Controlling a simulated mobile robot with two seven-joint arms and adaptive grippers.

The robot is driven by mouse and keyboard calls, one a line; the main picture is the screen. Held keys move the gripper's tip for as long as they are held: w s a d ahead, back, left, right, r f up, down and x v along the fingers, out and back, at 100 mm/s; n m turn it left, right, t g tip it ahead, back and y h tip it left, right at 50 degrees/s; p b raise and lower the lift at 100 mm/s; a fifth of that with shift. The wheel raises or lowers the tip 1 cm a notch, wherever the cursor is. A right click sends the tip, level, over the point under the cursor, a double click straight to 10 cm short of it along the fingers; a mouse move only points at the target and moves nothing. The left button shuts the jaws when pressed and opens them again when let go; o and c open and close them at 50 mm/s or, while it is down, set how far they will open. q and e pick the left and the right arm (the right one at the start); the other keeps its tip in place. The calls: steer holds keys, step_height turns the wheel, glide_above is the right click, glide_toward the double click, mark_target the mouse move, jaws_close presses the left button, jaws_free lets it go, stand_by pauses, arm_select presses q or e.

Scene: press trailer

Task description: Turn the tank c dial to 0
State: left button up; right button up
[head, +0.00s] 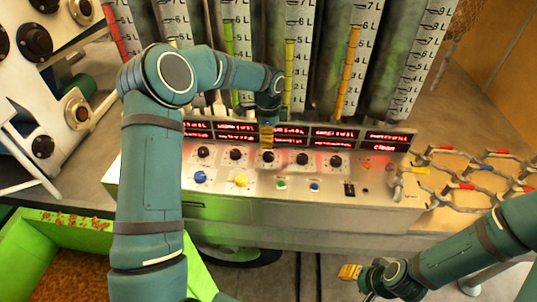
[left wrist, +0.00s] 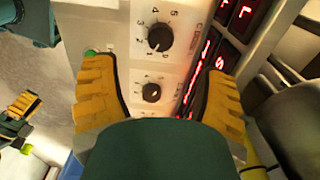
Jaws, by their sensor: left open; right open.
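A row of several black dials runs along the control panel (head: 225,205), and their tank labels are too small to read. The middle dial (head: 268,157) is just below my left gripper (head: 267,138). My left gripper is open, pointing down at the panel. In the left wrist view a black dial (left wrist: 151,92) lies between the two yellow fingers, apart from both. Another dial (left wrist: 160,38), with numbers around it, is above it in that view. I cannot read the setting. My right gripper (head: 350,271) is open and empty, in front of the panel.
Red-lit displays (head: 285,135) line the panel's back, below tall marked tanks (head: 300,50). A blue knob (head: 200,177), a yellow knob (head: 241,181) and small buttons sit in front of the dials. A green bin (head: 70,222) is at lower left. Valved pipes (head: 465,171) are at right.

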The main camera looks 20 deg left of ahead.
mark_target(268, 154)
arm_select(q)
step_height(268, 154, down, 9)
steer(key=shift+f+b, duration=0.15)
steer(key=shift+b, duration=0.15)
steer(key=shift+w, duration=0.1)
steer(key=c, duration=1.3)
